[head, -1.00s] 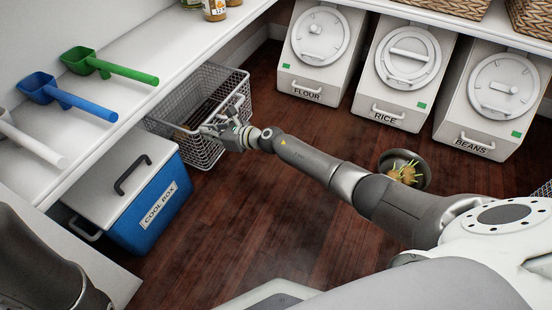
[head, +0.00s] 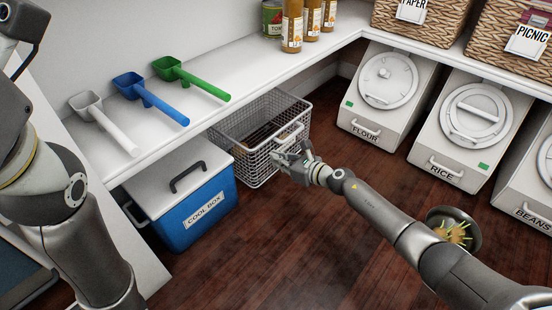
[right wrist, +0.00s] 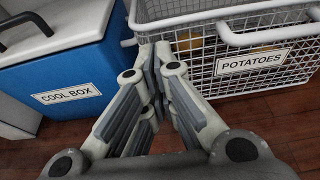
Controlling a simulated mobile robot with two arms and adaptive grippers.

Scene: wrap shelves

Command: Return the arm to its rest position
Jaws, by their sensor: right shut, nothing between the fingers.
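My right arm reaches in from the lower right in the head view. My right gripper (head: 284,156) is shut and empty, at the front of the wire basket (head: 258,166). In the right wrist view the shut fingers (right wrist: 160,60) point toward the basket (right wrist: 285,75), which carries a POTATOES label and holds a few brownish things. I cannot tell whether the fingertips touch the basket. My left arm (head: 62,200) shows at the left edge of the head view; its gripper is not seen.
A blue cool box (head: 196,210) stands left of the basket. White, blue (head: 150,97) and green (head: 190,78) scoops lie on the shelf (head: 240,82) above, with jars behind. FLOUR (head: 388,85) and RICE (head: 470,130) bins stand right. A bowl (head: 470,228) is on the floor. Dark floor between is open.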

